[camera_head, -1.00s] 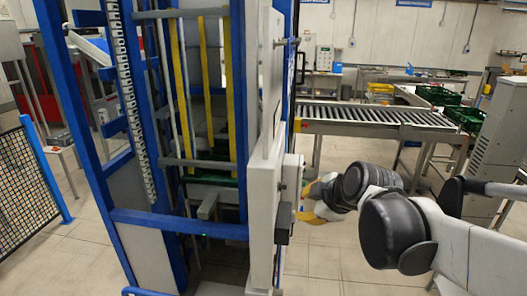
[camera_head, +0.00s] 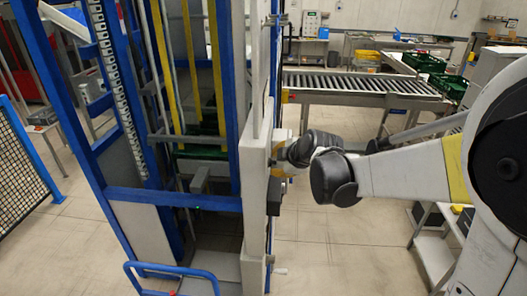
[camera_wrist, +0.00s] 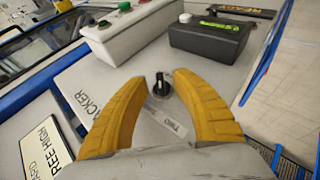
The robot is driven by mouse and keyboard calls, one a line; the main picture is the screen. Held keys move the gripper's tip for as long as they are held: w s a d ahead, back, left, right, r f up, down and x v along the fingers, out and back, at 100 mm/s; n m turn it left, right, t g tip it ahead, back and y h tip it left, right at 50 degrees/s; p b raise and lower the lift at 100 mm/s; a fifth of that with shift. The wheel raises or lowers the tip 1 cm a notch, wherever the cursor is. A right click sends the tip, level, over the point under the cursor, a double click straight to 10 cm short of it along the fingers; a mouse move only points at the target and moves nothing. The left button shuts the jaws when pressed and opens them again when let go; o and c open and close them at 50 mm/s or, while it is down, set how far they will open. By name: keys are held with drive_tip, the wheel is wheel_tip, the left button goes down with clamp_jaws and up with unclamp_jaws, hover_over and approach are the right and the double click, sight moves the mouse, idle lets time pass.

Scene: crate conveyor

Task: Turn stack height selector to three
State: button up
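The stack height selector (camera_wrist: 161,88) is a small black knob on a light grey panel (camera_wrist: 105,73) in the wrist view. Printed labels around it include "TWO" to its lower right and "THREE HIGH" at lower left. Which label the knob points at is not clear. My gripper (camera_wrist: 156,77) has two yellow fingers, spread apart, with the knob between their tips; I see no clear contact. In the head view my gripper (camera_head: 279,160) is at the right side of the stacker cabinet (camera_head: 255,150), and the knob is hidden there.
Beyond the selector are a grey box with coloured buttons (camera_wrist: 128,25) and a black box with a green display (camera_wrist: 210,37). The blue stacker frame (camera_head: 170,200) stands at left. A roller conveyor (camera_head: 350,85) and green crates (camera_head: 425,63) are behind. Floor below my arm is open.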

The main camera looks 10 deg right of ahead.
drive_tip(key=shift+w+a+f, duration=0.1)
drive_tip(key=shift+w+f, duration=0.15)
drive_tip(key=shift+w, duration=0.05)
clamp_jaws()
drive_tip(key=shift+s, duration=0.1)
drive_tip(key=shift+r+g, duration=0.1)
drive_tip(key=shift+g, duration=0.2)
drive_tip(key=g+y, duration=0.1)
drive_tip(key=g, duration=0.2)
drive_tip(key=shift+w+m, duration=0.2)
drive_tip(key=shift+m, duration=0.2)
drive_tip(key=shift+m+g+y, duration=0.5)
drive_tip(key=shift+g+y, duration=0.1)
drive_tip(key=shift+g, duration=1.6)
